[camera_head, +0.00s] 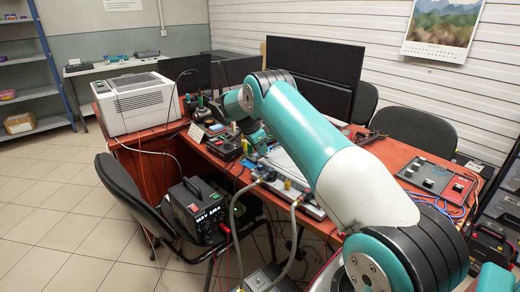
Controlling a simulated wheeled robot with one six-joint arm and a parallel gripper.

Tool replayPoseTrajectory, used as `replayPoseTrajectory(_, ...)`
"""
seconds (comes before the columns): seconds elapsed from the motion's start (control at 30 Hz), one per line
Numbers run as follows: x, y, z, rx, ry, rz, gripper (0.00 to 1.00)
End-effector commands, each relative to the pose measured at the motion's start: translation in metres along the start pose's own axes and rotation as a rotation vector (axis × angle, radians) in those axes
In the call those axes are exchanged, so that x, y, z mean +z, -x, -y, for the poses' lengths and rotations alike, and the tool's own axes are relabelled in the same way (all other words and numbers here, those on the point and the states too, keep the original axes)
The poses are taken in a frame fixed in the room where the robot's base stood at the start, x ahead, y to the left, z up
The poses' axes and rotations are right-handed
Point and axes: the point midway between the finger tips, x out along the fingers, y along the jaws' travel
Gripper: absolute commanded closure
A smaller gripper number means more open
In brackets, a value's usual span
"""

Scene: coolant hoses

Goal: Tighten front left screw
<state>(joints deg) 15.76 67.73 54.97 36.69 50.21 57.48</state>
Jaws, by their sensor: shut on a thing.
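My arm reaches from the lower right up over the desk and bends down at the far end. My gripper (256,138) is small and partly hidden there, just above the rear left of a metal cold plate (307,203). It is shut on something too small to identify. The plate lies at the desk's front edge, partly covered by my arm. Blue and brass-coloured fittings (265,173) sit at its front left. Grey coolant hoses (234,213) run from the fittings down off the desk. The front left screw cannot be made out, nor whether anything touches it.
A white printer-like box (137,103) stands at the desk's left end. Small tools and a dark device (224,147) lie left of my gripper. Dark monitors (315,62) stand behind. A black power unit (196,210) and chair (130,190) are in front.

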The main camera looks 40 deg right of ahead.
Motion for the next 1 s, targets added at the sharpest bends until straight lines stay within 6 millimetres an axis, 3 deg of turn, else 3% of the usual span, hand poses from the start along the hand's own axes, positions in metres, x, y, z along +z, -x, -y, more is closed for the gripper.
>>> replayPoseTrajectory(0.23, 0.000, 0.000, 0.000, -0.001, 0.000, 0.000, 1.00)
replayPoseTrajectory(0.27, 0.000, 0.000, 0.000, -0.001, 0.000, 0.000, 0.72)
replayPoseTrajectory(0.33, 0.000, 0.000, 0.000, -0.001, 0.000, 0.000, 0.56)
replayPoseTrajectory(0.37, 0.000, 0.000, 0.000, -0.001, 0.000, 0.000, 0.53)
replayPoseTrajectory(0.73, 0.000, 0.007, 0.001, -0.002, 0.001, 0.000, 0.53)
replayPoseTrajectory(0.87, 0.000, 0.028, 0.001, -0.005, 0.000, 0.000, 0.53)
replayPoseTrajectory(1.0, 0.000, 0.062, 0.001, -0.006, 0.001, 0.001, 0.53)
